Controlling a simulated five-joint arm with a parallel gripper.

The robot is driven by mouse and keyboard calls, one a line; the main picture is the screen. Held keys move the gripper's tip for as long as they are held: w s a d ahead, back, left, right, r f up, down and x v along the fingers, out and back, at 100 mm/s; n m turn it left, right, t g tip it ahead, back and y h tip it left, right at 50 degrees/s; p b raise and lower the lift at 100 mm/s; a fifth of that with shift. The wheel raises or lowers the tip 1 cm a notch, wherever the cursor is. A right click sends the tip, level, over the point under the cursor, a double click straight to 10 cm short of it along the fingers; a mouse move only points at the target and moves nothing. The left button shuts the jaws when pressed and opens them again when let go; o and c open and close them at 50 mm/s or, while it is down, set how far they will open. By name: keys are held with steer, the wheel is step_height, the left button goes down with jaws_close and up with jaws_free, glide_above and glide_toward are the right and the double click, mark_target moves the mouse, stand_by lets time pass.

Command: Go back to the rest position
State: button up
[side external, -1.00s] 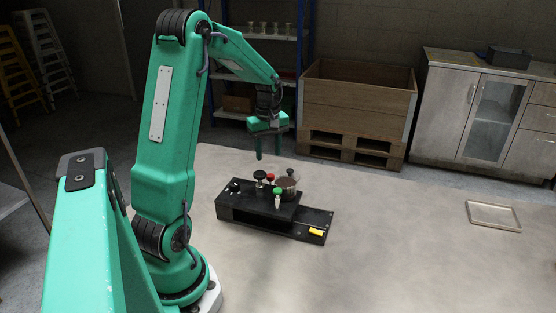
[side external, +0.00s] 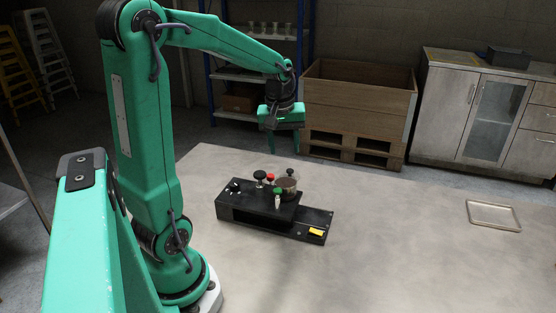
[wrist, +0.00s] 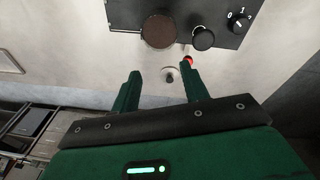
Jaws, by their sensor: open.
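My gripper (wrist: 161,76) is open and empty, its two green fingers apart in the wrist view. In the side view it hangs in the air above the far side of a black appliance (side external: 255,210). A brown round dish (side external: 287,183) stands on the appliance and also shows in the wrist view (wrist: 157,31). A small dark knob on a pale round piece (wrist: 169,76) shows between the fingers in the wrist view, below and apart from them.
Near the dish are a black round knob (side external: 260,175), a red-topped piece (side external: 270,178) and a green-topped piece (side external: 278,191). A yellow block (side external: 316,231) lies on the appliance's low right end. A tray (side external: 494,215) lies right. A wooden crate (side external: 357,105) stands behind.

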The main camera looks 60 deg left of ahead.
steer(key=s+d+r+m+t, duration=0.2)
steer(key=s+d+m, duration=0.3)
steer(key=d, duration=0.3)
steer(key=s+d+r+m+t, duration=0.2)
steer(key=s+d+m, duration=0.3)
steer(key=d+m, duration=0.2)
steer(key=shift+s+d+r+m+h, duration=0.3)
steer(key=shift+s+d+r+h, duration=0.1)
steer(key=shift+d, duration=0.8)
